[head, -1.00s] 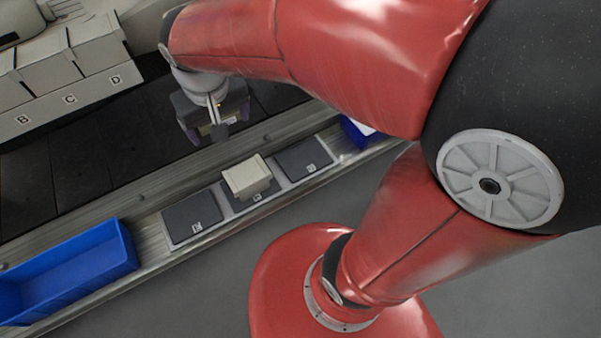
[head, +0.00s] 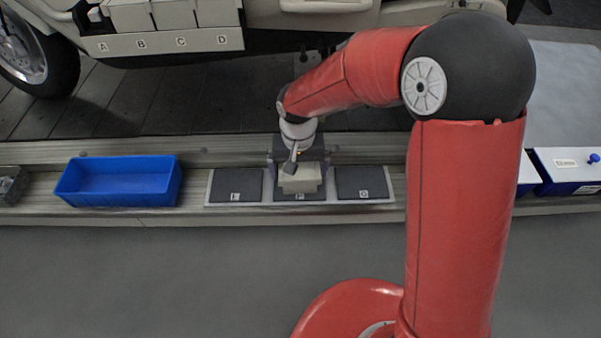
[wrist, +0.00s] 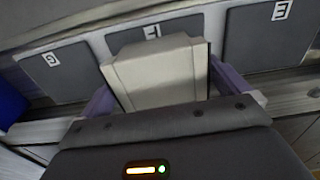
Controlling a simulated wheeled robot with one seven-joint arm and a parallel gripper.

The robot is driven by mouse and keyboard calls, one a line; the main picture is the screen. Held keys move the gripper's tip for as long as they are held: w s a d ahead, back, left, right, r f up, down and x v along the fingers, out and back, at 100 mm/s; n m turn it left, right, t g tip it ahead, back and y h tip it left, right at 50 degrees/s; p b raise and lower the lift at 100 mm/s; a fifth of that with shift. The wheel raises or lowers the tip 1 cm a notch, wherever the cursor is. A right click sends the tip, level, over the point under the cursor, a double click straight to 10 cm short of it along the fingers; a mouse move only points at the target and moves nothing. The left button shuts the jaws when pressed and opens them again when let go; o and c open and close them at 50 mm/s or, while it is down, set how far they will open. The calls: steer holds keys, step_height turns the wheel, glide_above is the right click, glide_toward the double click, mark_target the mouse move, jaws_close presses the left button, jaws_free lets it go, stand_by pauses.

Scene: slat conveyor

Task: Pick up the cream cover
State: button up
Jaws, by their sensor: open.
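The cream cover (head: 300,180) is a pale, box-like piece on the middle dark pad, marked F (head: 313,197). In the wrist view the cover (wrist: 160,70) lies close ahead, with the F label beyond it. My gripper (head: 299,166) is at the cover, just behind and above it in the head view. In the wrist view my gripper (wrist: 163,88) is open, with one purple finger on each side of the cover. The fingertips are partly hidden, so I cannot tell whether they touch it.
Pad E (head: 236,185) and pad G (head: 361,183) are bare on either side. A blue bin (head: 118,183) sits to the left on the conveyor rail (head: 225,148). White-topped blue boxes (head: 567,165) stand at the right.

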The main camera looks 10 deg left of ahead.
steer(key=shift+f, duration=0.95)
steer(key=c, duration=1.1)
steer(key=shift+r, duration=0.15)
